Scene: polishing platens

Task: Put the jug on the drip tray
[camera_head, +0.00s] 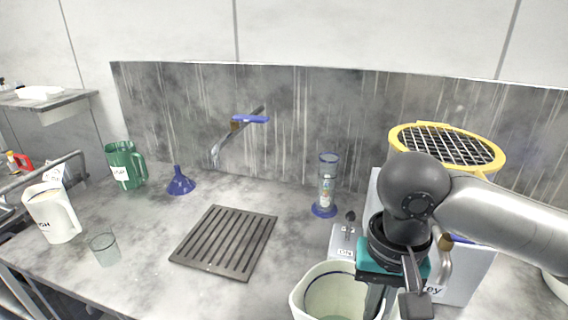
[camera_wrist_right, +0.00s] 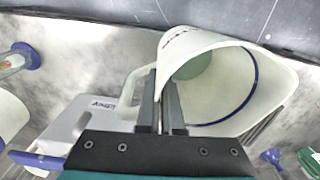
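A cream jug (camera_head: 308,292) with something pale green inside is at the bottom of the head view, right of and nearer than the drip tray; its base is cut off. In the right wrist view the jug (camera_wrist_right: 215,85) fills the middle, its handle towards my fingers. My right gripper (camera_wrist_right: 160,95) has its fingers close together on the handle side, with part of the jug between them. In the head view my right gripper (camera_head: 392,300) is at the jug's right side. The dark slatted drip tray (camera_head: 225,242) lies bare on the counter. My left gripper is not in view.
A white jug (camera_head: 55,215), a clear glass (camera_head: 105,250), a green jug (camera_head: 125,165) and a blue funnel (camera_head: 180,182) stand left of the tray. A tap (camera_head: 235,135) reaches out behind it. A cylinder (camera_head: 327,180) with a blue base and a yellow-rimmed sieve (camera_head: 445,145) stand right.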

